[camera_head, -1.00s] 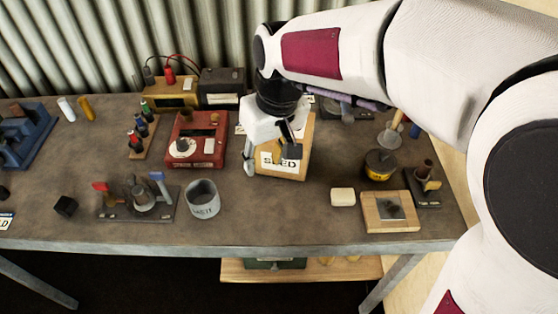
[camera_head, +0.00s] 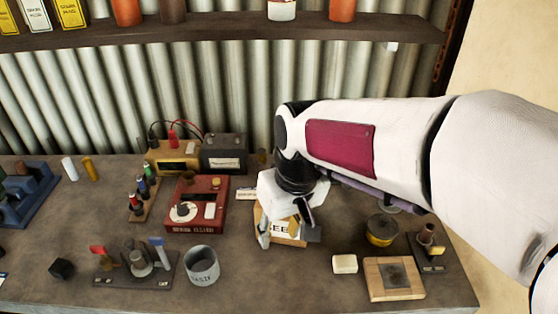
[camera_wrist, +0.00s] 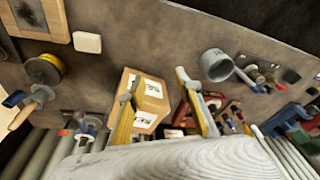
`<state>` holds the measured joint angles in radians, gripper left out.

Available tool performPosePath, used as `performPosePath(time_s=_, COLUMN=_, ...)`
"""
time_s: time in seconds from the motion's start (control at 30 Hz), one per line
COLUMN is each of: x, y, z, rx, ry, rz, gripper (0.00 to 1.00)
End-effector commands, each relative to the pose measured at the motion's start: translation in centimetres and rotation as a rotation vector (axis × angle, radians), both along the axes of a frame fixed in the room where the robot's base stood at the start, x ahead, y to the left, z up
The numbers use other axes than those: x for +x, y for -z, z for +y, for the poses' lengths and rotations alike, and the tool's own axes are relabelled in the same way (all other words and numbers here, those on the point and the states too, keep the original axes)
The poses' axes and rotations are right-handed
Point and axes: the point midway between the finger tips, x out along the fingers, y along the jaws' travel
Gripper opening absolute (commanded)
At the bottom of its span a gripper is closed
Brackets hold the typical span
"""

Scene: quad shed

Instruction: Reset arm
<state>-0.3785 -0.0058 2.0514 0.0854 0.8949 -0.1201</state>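The box also shows in the wrist view (camera_wrist: 153,88), beyond and partly behind the left finger. Nothing appears held between the fingers. My gripper partly hides the box in the head view. My arm reaches in from the right.
A grey cup (camera_head: 202,265), a red device (camera_head: 196,203) and a small stand (camera_head: 137,267) are left of my gripper. A yellow-and-black tin (camera_head: 382,230), a white block (camera_head: 345,264) and a wooden board (camera_head: 393,279) are right.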

Motion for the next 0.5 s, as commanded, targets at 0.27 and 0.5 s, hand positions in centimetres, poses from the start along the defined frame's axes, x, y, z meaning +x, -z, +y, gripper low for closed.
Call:
performPosePath(time_s=0.27, x=-0.6, y=0.6, z=-0.4, rx=-0.008, ry=0.019, rz=0.017, gripper=0.34)
performPosePath(time_s=0.5, x=-3.3, y=0.9, z=-2.6, rx=-0.024, ry=0.061, rz=0.027, gripper=0.34)
